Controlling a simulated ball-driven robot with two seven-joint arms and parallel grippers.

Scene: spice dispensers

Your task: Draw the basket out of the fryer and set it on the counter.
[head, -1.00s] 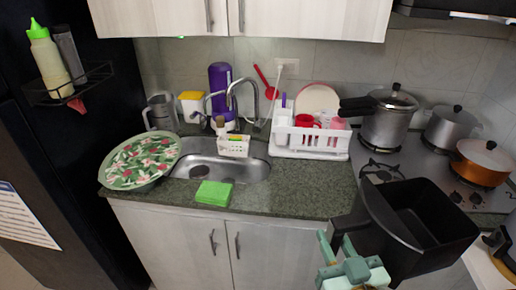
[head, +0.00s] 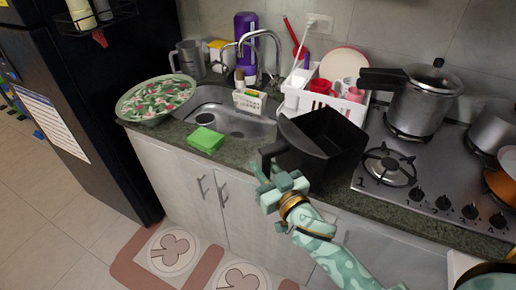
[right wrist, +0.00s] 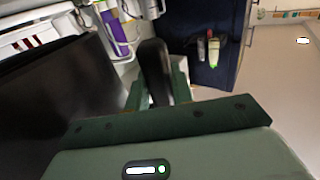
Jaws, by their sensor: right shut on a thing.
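The black fryer basket (head: 338,133) is over the stretch of counter (head: 240,153) between the sink and the stove, roughly upright with its opening up. I cannot tell whether its bottom touches the counter. My right gripper (head: 268,172) is shut on the basket's handle (head: 274,150), at the counter's front edge. In the right wrist view the handle (right wrist: 154,70) stands between the fingers, and the dark basket wall (right wrist: 60,90) fills the left side. The fryer body is not clearly visible. My left gripper is out of view.
A white dish rack (head: 318,101) stands behind the basket. The stove (head: 425,165) with a pressure cooker (head: 418,98) is to its right. A green sponge (head: 205,140) and the sink (head: 235,120) are to its left. A floral tray (head: 157,97) lies at the far left.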

